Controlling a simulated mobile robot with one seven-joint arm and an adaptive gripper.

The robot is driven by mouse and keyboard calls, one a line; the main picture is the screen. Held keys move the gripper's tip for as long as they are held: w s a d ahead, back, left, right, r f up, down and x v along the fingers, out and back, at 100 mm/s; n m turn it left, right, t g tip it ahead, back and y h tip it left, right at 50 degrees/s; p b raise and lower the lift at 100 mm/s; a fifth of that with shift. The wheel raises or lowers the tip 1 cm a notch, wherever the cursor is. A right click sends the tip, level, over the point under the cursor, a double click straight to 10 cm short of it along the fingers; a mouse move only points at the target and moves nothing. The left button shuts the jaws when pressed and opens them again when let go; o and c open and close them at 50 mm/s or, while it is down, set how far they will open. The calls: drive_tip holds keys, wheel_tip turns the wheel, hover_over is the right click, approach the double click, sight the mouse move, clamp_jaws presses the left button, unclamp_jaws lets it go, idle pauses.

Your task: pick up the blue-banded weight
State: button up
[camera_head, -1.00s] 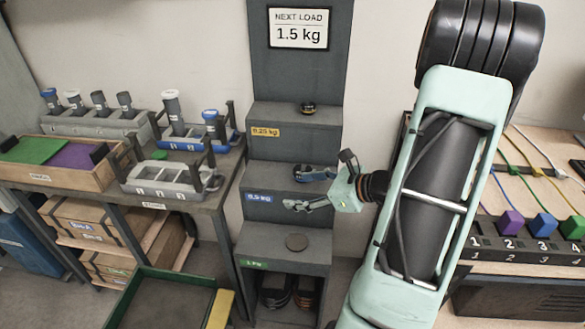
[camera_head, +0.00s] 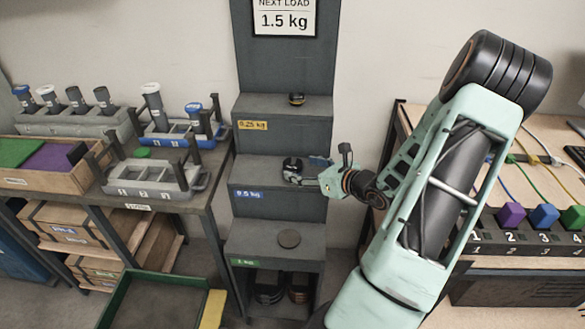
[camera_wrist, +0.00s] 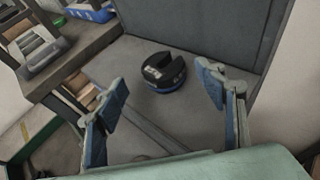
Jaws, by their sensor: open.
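The blue-banded weight (camera_wrist: 164,72) is a short black cylinder with a white mark on top and a blue band around its side. It stands on the middle step (camera_head: 248,179) of the dark grey stand, behind a blue 0.5 kg label. In the head view the weight (camera_head: 292,164) is partly covered by my gripper (camera_head: 306,174), which reaches in from the right. In the wrist view my gripper (camera_wrist: 162,88) is open, with one blue-padded finger on each side of the weight's outline and gaps between. I cannot tell how far the fingertips are from it.
The stand's back panel (camera_head: 285,65) rises behind. A side table (camera_head: 205,170) with racks (camera_head: 150,178) stands left, and a desk with coloured blocks (camera_head: 545,216) right.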

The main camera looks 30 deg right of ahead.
sight(293, 167)
drive_tip(key=x, duration=0.5)
drive_tip(key=shift+w+d+r, duration=0.1)
drive_tip(key=shift+d, duration=0.1)
drive_tip(key=shift+c, duration=0.5)
drive_tip(key=c, duration=1.5)
drive_tip(key=shift+r, duration=0.1)
drive_tip(key=shift+c, duration=0.7)
